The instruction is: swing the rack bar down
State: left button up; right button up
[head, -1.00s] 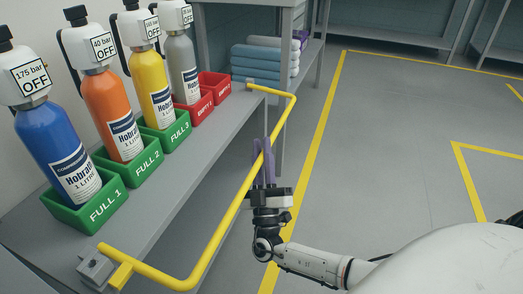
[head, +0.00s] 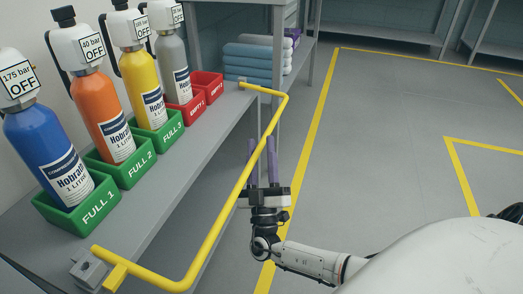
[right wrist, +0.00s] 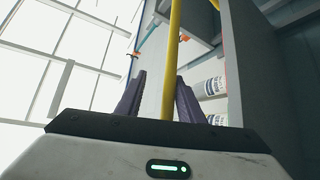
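The rack bar (head: 223,213) is a yellow U-shaped tube hinged at the shelf's front edge. Its long run stands out in front of the shelf, apart from the cylinders; its exact height is hard to tell. My left gripper is not in view.
Blue, orange, yellow and grey cylinders (head: 47,155) stand in green and red boxes on the grey shelf (head: 150,205). Folded blue cloths (head: 255,57) lie beyond. The floor to the right (head: 370,150) is clear, marked with yellow lines.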

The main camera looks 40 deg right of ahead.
jog(key=shift+a+r, duration=0.1)
jog(key=v, duration=1)
jog(key=shift+s, duration=0.1)
dwell(0.5)
